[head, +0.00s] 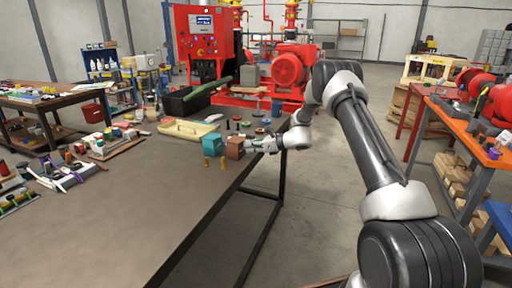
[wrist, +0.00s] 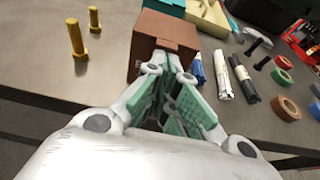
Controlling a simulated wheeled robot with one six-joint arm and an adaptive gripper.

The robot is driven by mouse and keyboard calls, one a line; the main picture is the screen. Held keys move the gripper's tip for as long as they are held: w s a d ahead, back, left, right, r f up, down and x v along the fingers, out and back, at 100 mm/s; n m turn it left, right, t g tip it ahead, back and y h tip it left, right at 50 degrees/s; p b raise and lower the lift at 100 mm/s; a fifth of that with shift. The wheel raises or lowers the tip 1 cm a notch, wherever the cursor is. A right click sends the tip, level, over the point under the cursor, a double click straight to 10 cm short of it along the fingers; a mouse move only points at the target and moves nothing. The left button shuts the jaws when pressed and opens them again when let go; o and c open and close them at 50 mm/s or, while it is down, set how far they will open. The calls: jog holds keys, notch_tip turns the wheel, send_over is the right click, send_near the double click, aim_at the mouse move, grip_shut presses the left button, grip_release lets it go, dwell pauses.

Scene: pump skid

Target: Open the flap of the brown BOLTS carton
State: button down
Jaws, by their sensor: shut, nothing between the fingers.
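The brown carton (head: 235,148) stands upright near the table's right edge, beside a teal carton (head: 212,143). In the wrist view the brown carton (wrist: 163,27) is straight ahead of the fingers, its top facing me. Its top looks closed; I cannot read any lettering. My gripper (head: 249,147) is at the carton's right side in the head view, low over the table edge. In the wrist view my gripper (wrist: 173,66) has its fingertips together at the carton's near side, hiding part of it. Nothing is held. I cannot tell whether the tips touch the carton.
Two brass bolts (wrist: 76,40) stand left of the carton. Dark and white cylinders (wrist: 222,75), coloured rings (wrist: 290,108) and small tools lie to its right. A cream tray (head: 188,129) is behind. The near part of the table (head: 130,220) is clear.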

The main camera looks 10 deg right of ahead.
jog(key=shift+r, duration=0.15)
dwell(0.3)
jog(key=shift+r+g+h, duration=0.2)
jog(key=shift+g+h, duration=0.1)
